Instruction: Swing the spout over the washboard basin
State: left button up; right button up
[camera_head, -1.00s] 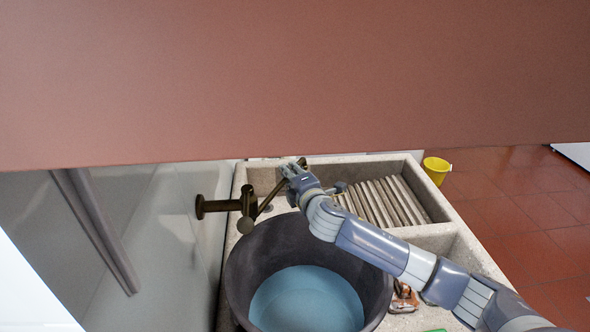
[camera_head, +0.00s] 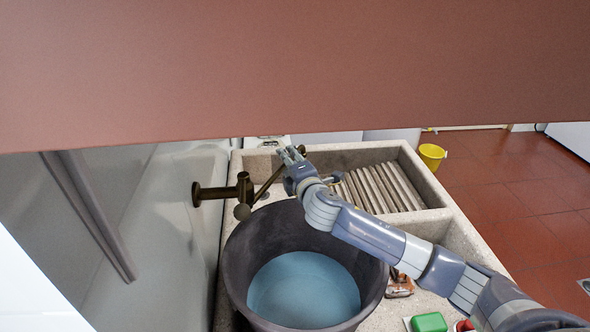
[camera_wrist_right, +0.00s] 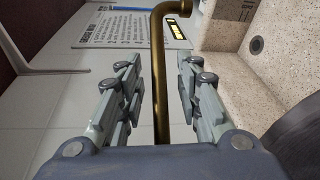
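The dark brass tap (camera_head: 243,192) comes out of the wall at the left. Its thin spout (camera_head: 265,187) slants up and to the right, above the left end of the washboard basin. The stone basin (camera_head: 428,182) has a ribbed washboard (camera_head: 380,190) in its right part. My right gripper (camera_head: 290,160) is at the spout's outer part, in front of it. In the right wrist view, its fingers (camera_wrist_right: 160,78) are open on both sides of the brass spout (camera_wrist_right: 158,50), with gaps on each side. My left gripper is not in view.
A dark round tub (camera_head: 240,270) with blue water stands in front of the tap, under my right arm. A reddish-brown panel (camera_head: 300,70) fills the upper view. A green block (camera_head: 429,322) lies at the front. A yellow bucket (camera_head: 432,156) is at the right.

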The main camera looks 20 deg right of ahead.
jog(key=s+a+r, duration=0.1)
jog(key=s, duration=1)
jog(key=shift+s+r, duration=0.2)
jog(key=shift+r, duration=0.05)
jog(key=shift+a, duration=0.1)
